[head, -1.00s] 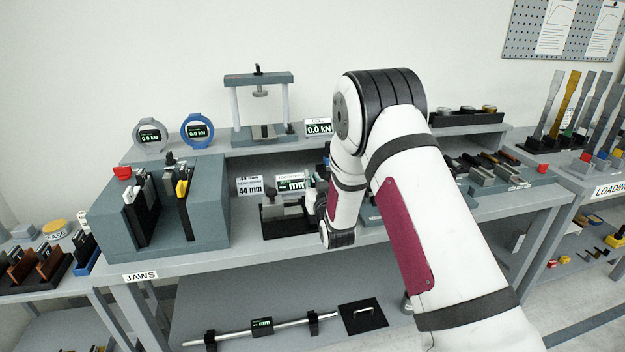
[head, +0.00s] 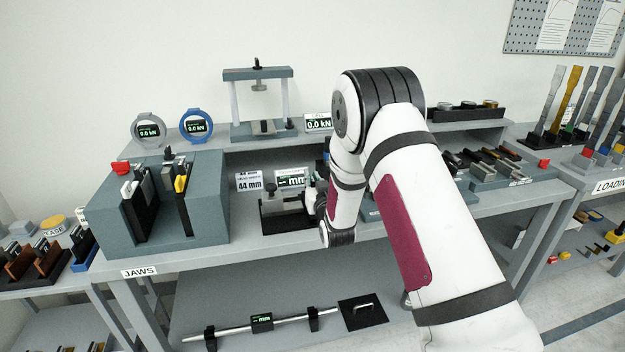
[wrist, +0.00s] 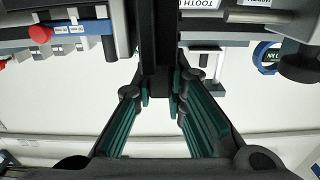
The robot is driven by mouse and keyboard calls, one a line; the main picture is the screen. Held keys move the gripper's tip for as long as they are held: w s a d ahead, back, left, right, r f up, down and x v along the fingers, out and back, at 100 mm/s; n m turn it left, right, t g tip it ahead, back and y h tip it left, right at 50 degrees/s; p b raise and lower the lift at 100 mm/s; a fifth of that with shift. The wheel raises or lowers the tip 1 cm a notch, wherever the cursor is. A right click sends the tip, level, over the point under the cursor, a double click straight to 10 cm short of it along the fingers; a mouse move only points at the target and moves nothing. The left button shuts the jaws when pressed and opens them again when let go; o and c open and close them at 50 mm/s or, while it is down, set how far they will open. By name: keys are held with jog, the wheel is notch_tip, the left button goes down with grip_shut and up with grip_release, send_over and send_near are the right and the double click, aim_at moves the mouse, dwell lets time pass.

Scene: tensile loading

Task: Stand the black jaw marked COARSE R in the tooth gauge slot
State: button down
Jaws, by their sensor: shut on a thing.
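My gripper (wrist: 161,88) is shut on a black jaw (wrist: 160,40), which shows in the wrist view as a dark upright block between the green-padded fingertips. The marking on the jaw cannot be read. In the head view the gripper and the held jaw are hidden behind my arm. A white sign (wrist: 200,4) reading TOOTH is partly visible at the top of the wrist view, right of the held jaw. The tooth gauge slot itself cannot be made out, and contact between it and the jaw cannot be told.
A grey jaw block (head: 207,220) with slots stands on the bench left of my arm. A dark fixture (head: 285,222) with mm displays is beside my arm. A load frame (head: 258,75) and a blue ring (head: 196,126) stand on the back shelf. Trays of parts lie right.

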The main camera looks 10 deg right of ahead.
jog(key=c, duration=1.5)
grip_release()
jog(key=shift+c, duration=0.2)
jog(key=shift+f, duration=0.15)
jog(key=s, duration=1.2)
